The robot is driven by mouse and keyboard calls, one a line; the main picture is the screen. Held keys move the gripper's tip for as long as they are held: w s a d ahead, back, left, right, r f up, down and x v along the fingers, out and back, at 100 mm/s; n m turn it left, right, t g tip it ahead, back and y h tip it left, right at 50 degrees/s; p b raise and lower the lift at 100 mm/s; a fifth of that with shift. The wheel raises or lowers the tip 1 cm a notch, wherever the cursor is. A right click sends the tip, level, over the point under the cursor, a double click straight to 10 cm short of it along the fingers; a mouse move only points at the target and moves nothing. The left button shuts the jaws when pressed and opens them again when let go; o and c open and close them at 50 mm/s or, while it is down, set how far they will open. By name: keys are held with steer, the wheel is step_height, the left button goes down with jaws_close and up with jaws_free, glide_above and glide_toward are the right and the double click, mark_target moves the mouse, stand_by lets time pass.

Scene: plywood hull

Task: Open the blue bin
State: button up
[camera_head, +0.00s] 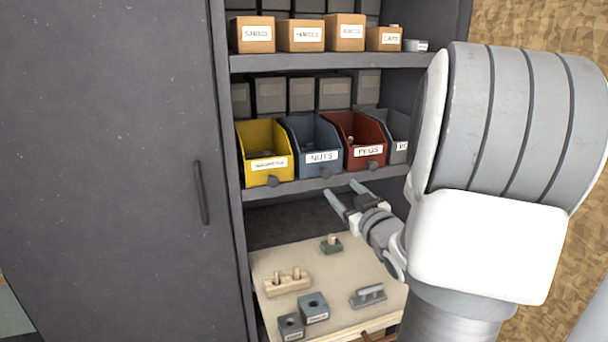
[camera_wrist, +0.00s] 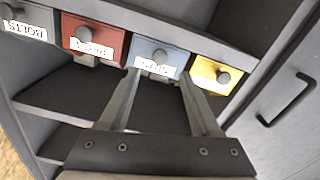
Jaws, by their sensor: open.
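The blue bin (camera_head: 312,134), labelled NUTS, stands on the middle shelf between a yellow and a red bin. Its top is uncovered, and a dark round knob sits low on its front. My gripper (camera_head: 343,191) is open and empty, just in front of and below the blue bin in the head view. In the wrist view, which is turned over, the blue bin (camera_wrist: 144,47) and its knob (camera_wrist: 160,56) lie beyond the gap between my fingertips (camera_wrist: 159,76). The fingers do not appear to close around the knob; the exact distance is unclear.
The yellow bin (camera_head: 262,140) and red bin (camera_head: 358,131) stand close on either side. A grey bin is partly hidden by my arm. A worktop (camera_head: 330,275) with several small parts lies below. A dark cabinet door (camera_head: 110,170) with a handle fills the left.

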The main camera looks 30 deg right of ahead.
mark_target(327, 175)
steer(key=b+x, duration=0.1)
steer(key=x, duration=0.8)
steer(key=shift+w, duration=0.25)
jaws_close()
stand_by(1.0)
